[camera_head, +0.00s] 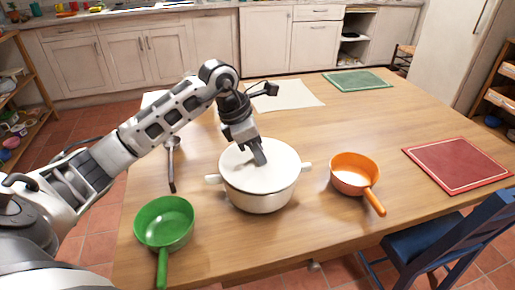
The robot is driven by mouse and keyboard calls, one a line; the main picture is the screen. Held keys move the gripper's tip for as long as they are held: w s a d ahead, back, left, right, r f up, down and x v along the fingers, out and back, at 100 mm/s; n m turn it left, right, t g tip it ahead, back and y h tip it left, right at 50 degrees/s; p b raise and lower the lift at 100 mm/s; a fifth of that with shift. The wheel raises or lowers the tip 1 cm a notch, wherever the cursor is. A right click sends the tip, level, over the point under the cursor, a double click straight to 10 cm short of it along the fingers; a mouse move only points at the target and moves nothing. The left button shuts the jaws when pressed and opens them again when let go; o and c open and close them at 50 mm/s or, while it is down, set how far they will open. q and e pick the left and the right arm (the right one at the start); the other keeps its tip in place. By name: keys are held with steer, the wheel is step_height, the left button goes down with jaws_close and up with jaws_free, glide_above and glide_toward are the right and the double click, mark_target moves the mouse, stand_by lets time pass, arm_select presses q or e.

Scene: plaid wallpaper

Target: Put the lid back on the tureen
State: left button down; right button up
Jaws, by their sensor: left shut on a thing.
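A white tureen (258,200) with two side handles stands on the wooden table, between a green pan and an orange pan. Its white lid (285,166) is at the top of the pot and covers the opening. My left gripper (259,156) is above the middle of the lid, pointing down, and is shut on the lid's knob, which the fingers hide. I cannot tell whether the lid is fully seated on the rim. My right gripper is out of view.
A green pan (165,222) stands at the front left and an orange pan (354,173) to the right. A ladle (171,165) lies left of the tureen. Red (460,163), green (357,81) and cream (290,95) mats lie flat. A blue chair (440,240) stands at the right edge.

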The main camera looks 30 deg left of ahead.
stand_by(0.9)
arm_select(q)
steer(key=c, duration=0.6)
jaws_free()
steer(key=shift+r+p, duration=2.4)
steer(key=shift+r, duration=1.1)
jaws_close()
